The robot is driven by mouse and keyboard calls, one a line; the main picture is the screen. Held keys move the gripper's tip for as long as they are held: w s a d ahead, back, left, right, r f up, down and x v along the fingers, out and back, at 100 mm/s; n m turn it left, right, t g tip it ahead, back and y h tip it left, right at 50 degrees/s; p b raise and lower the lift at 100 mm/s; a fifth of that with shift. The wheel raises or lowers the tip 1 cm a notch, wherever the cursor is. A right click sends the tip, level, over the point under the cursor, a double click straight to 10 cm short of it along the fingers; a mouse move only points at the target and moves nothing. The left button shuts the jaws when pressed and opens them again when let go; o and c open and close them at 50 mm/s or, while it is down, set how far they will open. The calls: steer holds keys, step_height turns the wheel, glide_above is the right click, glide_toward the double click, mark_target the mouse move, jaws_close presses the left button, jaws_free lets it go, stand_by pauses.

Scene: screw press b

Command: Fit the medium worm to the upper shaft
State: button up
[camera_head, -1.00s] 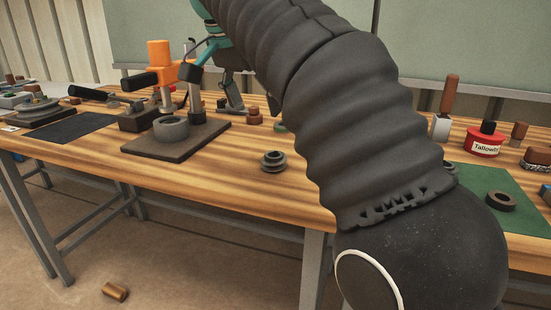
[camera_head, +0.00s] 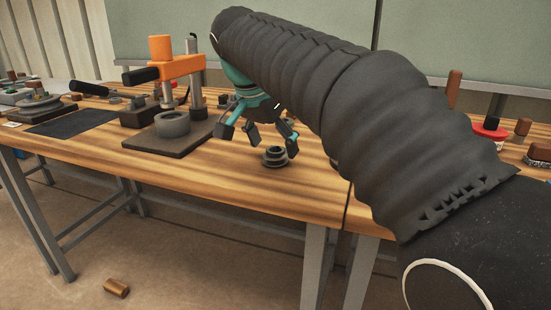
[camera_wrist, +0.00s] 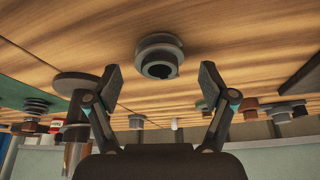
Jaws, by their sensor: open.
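My gripper (camera_head: 258,136) is open and empty above the table, with its fingers pointing down. A dark grey, flanged ring-like part (camera_head: 275,157), possibly the medium worm, stands on the wood just below and beside the fingertips. In the wrist view this part (camera_wrist: 160,58) shows its round bore, centred between the spread fingers (camera_wrist: 161,84) and ahead of them, apparently untouched. An orange-headed press (camera_head: 178,66) with silver posts stands to the left. I cannot tell which piece is the upper shaft.
A dark base plate (camera_head: 172,144) carries a grey ring (camera_head: 172,123) left of my gripper. A black mat (camera_head: 72,123) lies farther left. A red tin (camera_head: 489,134) stands at right, partly behind my arm. The wood in front of the flanged part is clear.

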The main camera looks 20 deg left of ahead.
steer(key=shift+x, duration=1.05)
steer(key=c, duration=1.5)
steer(key=shift+r, duration=0.1)
steer(key=shift+c, duration=0.2)
step_height(320, 180, up, 10)
steer(key=shift+p, duration=0.4)
